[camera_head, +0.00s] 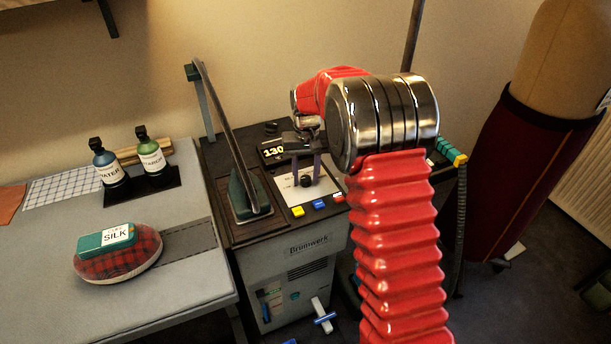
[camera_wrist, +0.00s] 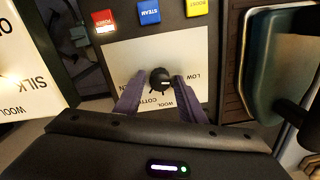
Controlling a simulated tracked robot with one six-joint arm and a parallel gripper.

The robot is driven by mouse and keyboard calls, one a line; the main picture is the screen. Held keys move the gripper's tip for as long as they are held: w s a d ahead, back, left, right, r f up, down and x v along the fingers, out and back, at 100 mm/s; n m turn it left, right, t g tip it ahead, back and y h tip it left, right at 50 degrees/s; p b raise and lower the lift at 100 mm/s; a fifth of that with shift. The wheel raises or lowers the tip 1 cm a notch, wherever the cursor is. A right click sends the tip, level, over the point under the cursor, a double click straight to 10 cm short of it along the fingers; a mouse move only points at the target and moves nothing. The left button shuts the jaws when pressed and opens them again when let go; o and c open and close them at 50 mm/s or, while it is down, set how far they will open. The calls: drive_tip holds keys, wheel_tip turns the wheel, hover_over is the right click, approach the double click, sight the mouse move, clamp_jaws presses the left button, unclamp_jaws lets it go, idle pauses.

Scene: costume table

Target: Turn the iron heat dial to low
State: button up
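The heat dial (camera_head: 306,181) is a small black knob on a white plate of the Brunwerk ironing unit (camera_head: 310,243). In the wrist view the dial (camera_wrist: 161,78) has LOW printed to its right, with WOOL and COTTON below; the lettering is upside down. A light mark shows on the knob, but its exact setting is hard to read. My gripper (camera_head: 306,168) points down at the plate. In the wrist view my gripper (camera_wrist: 159,80) has its two purple fingers apart, one on each side of the dial; a gap shows at the left, and contact at the right is unclear.
Yellow, blue and red buttons (camera_head: 319,205) sit along the unit's front edge. The teal iron (camera_head: 243,194) stands left of the dial. A SILK-labelled cushion (camera_head: 117,262) and two bottles (camera_head: 151,160) are on the left table. A dress form (camera_head: 528,160) stands right.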

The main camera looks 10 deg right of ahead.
sight(306, 176)
drive_tip(key=shift+o, duration=0.6)
drive_tip(key=shift+r, duration=0.1)
wheel_tip(306, 176, up, 14)
drive_tip(key=shift+f, duration=0.25)
drive_tip(key=shift+d, duration=0.1)
drive_tip(key=s+r+t, duration=0.2)
drive_tip(key=s, duration=1.5)
drive_tip(key=s+r+n+t, duration=0.1)
drive_tip(key=s+r+t, duration=0.2)
drive_tip(key=s, duration=1.5)
drive_tip(key=shift+s+t, duration=0.2)
drive_tip(key=shift+t, duration=0.1)
drive_tip(key=shift+c, duration=0.4)
